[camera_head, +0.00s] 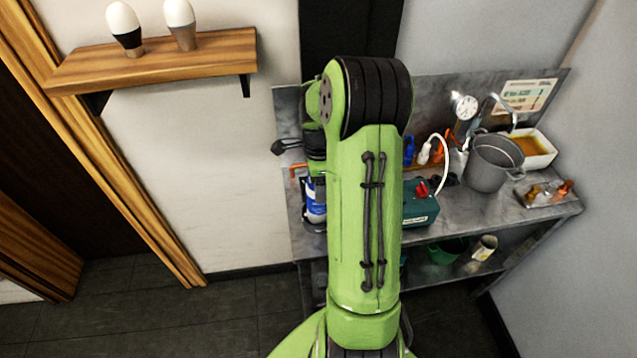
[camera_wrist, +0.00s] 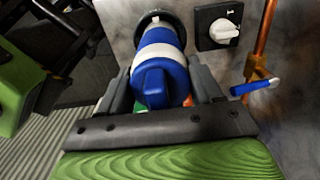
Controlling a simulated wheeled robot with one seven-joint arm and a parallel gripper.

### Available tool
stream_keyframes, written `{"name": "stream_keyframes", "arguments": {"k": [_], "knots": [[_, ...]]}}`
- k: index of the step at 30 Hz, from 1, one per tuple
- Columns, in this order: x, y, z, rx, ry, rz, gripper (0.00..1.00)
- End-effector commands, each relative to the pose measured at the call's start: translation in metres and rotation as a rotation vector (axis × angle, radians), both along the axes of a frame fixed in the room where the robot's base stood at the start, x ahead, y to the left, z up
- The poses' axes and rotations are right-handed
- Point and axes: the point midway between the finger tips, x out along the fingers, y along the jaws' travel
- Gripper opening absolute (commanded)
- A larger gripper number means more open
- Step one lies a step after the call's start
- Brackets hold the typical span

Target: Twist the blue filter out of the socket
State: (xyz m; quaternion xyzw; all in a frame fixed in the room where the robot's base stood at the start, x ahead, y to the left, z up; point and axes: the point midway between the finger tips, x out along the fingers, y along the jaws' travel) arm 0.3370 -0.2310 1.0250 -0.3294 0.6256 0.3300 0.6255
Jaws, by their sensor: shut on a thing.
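The blue filter (camera_wrist: 163,80) is a blue cylinder with a white band and a blue grip at its near end, in the wrist view. Its far end meets a dark round socket (camera_wrist: 154,20) on the grey panel. My gripper (camera_wrist: 165,88) is shut on the filter, with one grey finger on each side of it. In the head view the blue and white filter (camera_head: 315,203) shows at the left end of the bench, left of my green arm. The arm hides much of that area, and the gripper cannot be made out clearly there.
A black plate with a white knob (camera_wrist: 224,30) and a copper pipe with a blue-handled valve (camera_wrist: 256,87) are right of the filter. The metal bench (camera_head: 440,232) also holds a teal box (camera_head: 420,206), a grey pot (camera_head: 493,163) and a white tray (camera_head: 535,150).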

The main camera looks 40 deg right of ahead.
Motion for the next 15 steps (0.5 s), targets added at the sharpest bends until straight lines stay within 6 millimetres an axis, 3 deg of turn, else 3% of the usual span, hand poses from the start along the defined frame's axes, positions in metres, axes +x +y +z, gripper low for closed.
{"name": "stream_keyframes", "arguments": {"k": [15], "knots": [[0.000,0.000,0.033,-0.001,-0.002,0.001,0.34]]}}
